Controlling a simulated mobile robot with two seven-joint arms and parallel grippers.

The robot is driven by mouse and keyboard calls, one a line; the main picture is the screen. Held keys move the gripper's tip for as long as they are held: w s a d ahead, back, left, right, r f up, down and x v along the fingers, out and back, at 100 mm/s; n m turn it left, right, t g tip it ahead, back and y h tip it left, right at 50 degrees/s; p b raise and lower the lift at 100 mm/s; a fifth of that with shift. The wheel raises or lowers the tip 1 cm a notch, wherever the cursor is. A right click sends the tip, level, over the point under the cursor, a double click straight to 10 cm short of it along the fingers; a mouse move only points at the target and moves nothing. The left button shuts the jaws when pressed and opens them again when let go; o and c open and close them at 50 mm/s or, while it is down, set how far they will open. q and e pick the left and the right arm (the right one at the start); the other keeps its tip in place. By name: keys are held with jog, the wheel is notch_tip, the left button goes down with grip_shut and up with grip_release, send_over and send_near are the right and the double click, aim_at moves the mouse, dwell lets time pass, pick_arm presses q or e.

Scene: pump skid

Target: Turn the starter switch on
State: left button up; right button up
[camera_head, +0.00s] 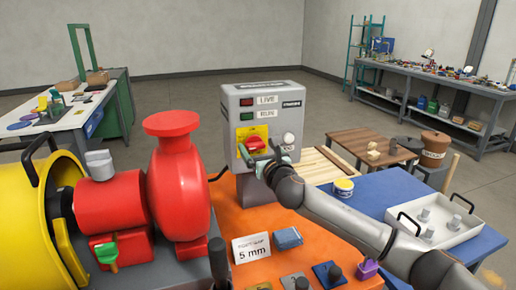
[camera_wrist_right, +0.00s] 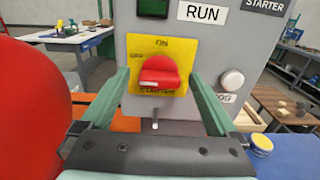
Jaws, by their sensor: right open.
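The starter box (camera_head: 265,103) is a grey cabinet on a post, with a red and a green indicator beside the LIVE and RUN labels. Its switch is a red rotary knob (camera_wrist_right: 158,74) on a yellow plate (camera_wrist_right: 181,50) marked ON at the top; the lower marking is partly covered. The knob's grip bar lies roughly level. In the head view the knob (camera_head: 254,144) shows just beyond my right gripper (camera_head: 262,158). In the wrist view my right gripper's green fingers (camera_wrist_right: 160,76) are open, one on each side of the knob; I cannot tell whether they touch it. My left gripper is not in view.
A red pump (camera_head: 178,185) and a yellow guard (camera_head: 30,215) stand left of the box. A white button (camera_wrist_right: 232,80) is right of the switch. A tray (camera_head: 440,228), a small tub (camera_head: 343,188) and a FOOT GAP 5 mm card (camera_head: 251,248) stand nearer.

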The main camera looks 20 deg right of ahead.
jog(key=c, duration=1.4)
jog(key=shift+m, duration=0.4)
jog(key=m+p, duration=0.2)
jog(key=m, duration=0.1)
jog(key=m+p, duration=0.1)
jog(key=m, duration=0.6)
jog(key=m+p, duration=0.1)
jog(key=m, duration=0.1)
jog(key=shift+d+f+m, duration=0.15)
jog(key=shift+m, duration=0.25)
jog(key=m, duration=0.4)
jog(key=shift+f, duration=0.1)
jog(key=shift+m+p, duration=0.3)
